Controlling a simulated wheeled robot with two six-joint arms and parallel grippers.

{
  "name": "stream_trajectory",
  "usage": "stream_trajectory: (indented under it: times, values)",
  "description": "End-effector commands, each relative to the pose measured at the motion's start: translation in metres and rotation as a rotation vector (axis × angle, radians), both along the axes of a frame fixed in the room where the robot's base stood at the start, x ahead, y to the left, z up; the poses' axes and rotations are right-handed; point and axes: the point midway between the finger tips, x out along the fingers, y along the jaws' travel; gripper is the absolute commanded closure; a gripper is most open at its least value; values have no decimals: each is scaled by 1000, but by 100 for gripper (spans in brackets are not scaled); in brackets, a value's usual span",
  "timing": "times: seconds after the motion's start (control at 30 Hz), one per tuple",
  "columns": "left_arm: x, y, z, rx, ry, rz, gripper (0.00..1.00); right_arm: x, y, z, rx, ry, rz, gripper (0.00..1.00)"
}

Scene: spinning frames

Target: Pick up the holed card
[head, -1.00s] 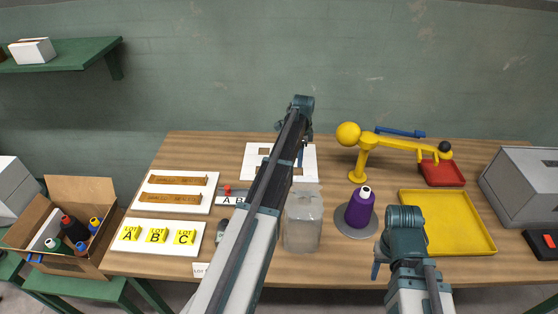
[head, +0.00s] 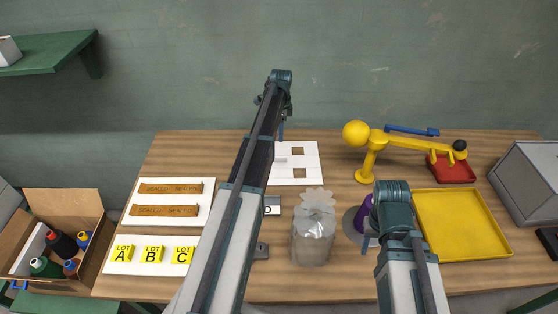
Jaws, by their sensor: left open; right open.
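The white holed card (head: 305,165), with dark square openings, lies flat at the back middle of the table. Its left part is hidden behind my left arm. My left gripper (head: 281,130) hangs over the card's back left edge, apart from it as far as I can see; its fingers are mostly hidden by the arm, and it is open with nothing seen in it. My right gripper (head: 368,240) is low at the front right, beside the purple thread cone (head: 366,210), open and partly hidden by its own wrist.
A clear pouch (head: 313,240) stands in the middle front. A yellow stand (head: 370,160) with a long arm and a red tray (head: 452,170) is at back right, a yellow tray (head: 465,225) before it. White boards with brown strips (head: 168,189) and lot tags (head: 152,254) lie left.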

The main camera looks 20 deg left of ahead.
Motion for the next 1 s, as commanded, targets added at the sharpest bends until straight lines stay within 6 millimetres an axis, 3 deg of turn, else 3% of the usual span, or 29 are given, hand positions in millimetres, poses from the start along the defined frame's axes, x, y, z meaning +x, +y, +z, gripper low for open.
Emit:
stream_trajectory:
  times: [0.7, 1.0]
  values:
    - [1, 0, -85, 0, 0, 0, 55, 0, 0, -85, 0, 0, 0, 50]
    - [1, 0, -87, 0, 0, 0, 55, 0, 0, -87, 0, 0, 0, 50]
